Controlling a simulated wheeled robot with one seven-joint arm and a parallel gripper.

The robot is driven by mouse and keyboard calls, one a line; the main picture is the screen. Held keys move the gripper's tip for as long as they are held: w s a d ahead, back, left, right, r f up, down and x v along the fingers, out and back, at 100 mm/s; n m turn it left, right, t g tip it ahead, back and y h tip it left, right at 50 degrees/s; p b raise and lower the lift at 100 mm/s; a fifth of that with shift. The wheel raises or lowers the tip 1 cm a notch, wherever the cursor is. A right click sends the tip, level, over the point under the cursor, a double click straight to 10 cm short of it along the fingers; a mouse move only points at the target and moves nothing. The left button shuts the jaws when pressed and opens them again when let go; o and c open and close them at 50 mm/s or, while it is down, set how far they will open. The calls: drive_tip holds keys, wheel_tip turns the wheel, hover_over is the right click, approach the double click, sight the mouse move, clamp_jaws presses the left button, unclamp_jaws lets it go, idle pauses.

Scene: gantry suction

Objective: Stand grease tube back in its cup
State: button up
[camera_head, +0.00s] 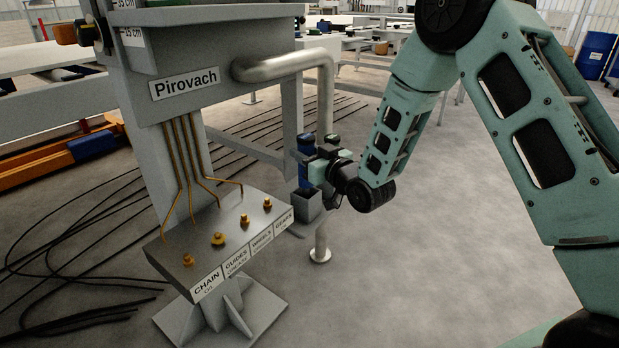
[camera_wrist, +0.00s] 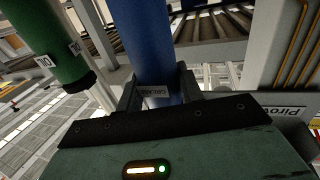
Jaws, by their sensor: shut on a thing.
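The grease tube (camera_head: 304,170) is a blue cylinder beside the Pirovach machine. It also shows in the wrist view (camera_wrist: 150,45), running up between my fingers, with a small pale label near the grip. My gripper (camera_head: 324,168) is shut on the tube from the right side in the head view. A small grey cup (camera_head: 307,205) is directly below the tube in the head view. I cannot tell whether the tube's lower end is inside the cup or just above it. The gripper hides part of the tube.
A grey block with brass fittings (camera_head: 220,240) stands front left, labelled for chain, guides, wheels and gears. A bent pipe (camera_head: 322,100) runs down behind the cup. In the wrist view, a green labelled cylinder (camera_wrist: 45,38) is at upper left. Floor at right is clear.

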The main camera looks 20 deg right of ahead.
wheel_tip(320, 180, down, 4)
drive_tip(key=shift+f+b, duration=0.15)
drive_tip(key=shift+b, duration=0.7)
drive_tip(key=o, duration=0.8)
drive_tip(key=shift+f, duration=0.15)
drive_tip(key=o, duration=0.4)
